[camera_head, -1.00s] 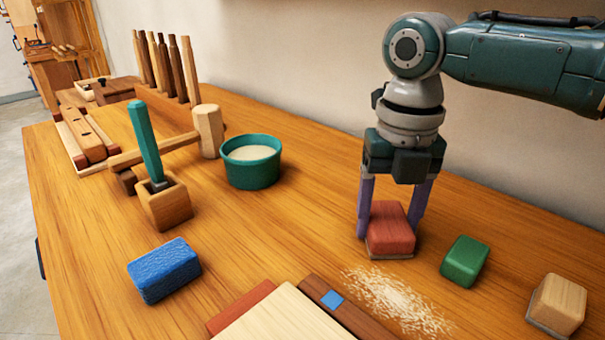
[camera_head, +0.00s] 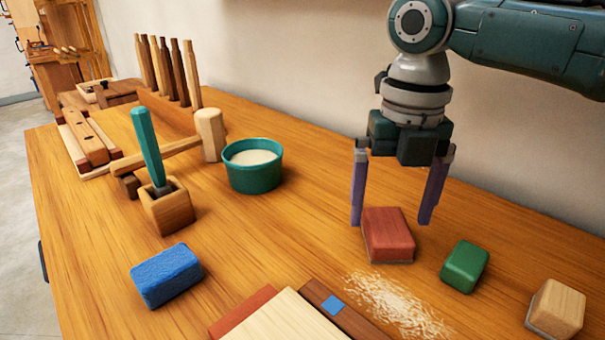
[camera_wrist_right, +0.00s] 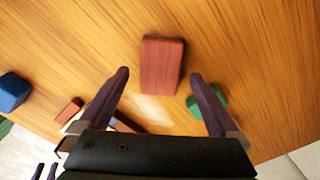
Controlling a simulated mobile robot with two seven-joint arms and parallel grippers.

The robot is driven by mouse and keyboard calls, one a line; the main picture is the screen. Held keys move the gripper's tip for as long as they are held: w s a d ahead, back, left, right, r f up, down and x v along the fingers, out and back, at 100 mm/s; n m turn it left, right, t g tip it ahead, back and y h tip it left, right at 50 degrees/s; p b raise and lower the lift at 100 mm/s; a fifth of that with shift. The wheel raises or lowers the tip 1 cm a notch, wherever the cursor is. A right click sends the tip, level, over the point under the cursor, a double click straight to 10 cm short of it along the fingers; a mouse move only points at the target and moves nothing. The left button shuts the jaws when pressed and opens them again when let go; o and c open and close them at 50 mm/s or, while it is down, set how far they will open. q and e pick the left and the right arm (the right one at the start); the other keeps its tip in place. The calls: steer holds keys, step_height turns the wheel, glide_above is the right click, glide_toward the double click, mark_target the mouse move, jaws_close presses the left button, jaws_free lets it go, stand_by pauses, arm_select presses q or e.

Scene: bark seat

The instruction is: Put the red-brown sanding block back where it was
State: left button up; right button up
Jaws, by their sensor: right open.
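The red-brown sanding block (camera_head: 388,234) lies flat on the wooden bench, between the pale dust patch and the back wall. It also shows in the right wrist view (camera_wrist_right: 162,65), just beyond and between the fingertips. My right gripper (camera_head: 391,222) is open and empty, its two purple fingers raised above and behind the block, apart from it. In the wrist view the fingers (camera_wrist_right: 158,75) spread wider than the block. My left gripper is not clearly in the head view; purple tips at the lower left of the wrist view may belong to it.
A green block (camera_head: 464,266) and a pale wood block (camera_head: 556,308) lie right of the red-brown one. Pale dust (camera_head: 395,305) lies in front. A blue block (camera_head: 166,275), a teal bowl (camera_head: 253,176) and a wooden holder (camera_head: 168,208) stand left. Bench between bowl and gripper is clear.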

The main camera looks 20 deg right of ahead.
mark_target(389, 224)
step_height(389, 224, up, 9)
steer(key=p, duration=0.1)
